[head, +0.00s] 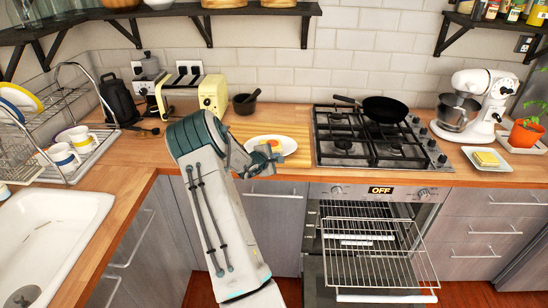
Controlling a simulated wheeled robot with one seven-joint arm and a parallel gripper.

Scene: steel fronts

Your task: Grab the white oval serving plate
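A white oval plate (256,140) lies on the wooden counter, left of the stove, in the head view. Something orange (288,145) shows on it. My gripper (270,153) is at the plate's near side and hides part of it. The gripper is small and partly covered by my own arm, so I cannot tell whether its fingers are apart or whether they touch the plate.
A dark mortar (244,104) and a cream toaster (180,95) stand behind on the left. A gas stove (376,140) with a black pan (385,109) is on the right. Below it, the oven's wire rack (375,270) sticks out. A sink (45,235) is at left.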

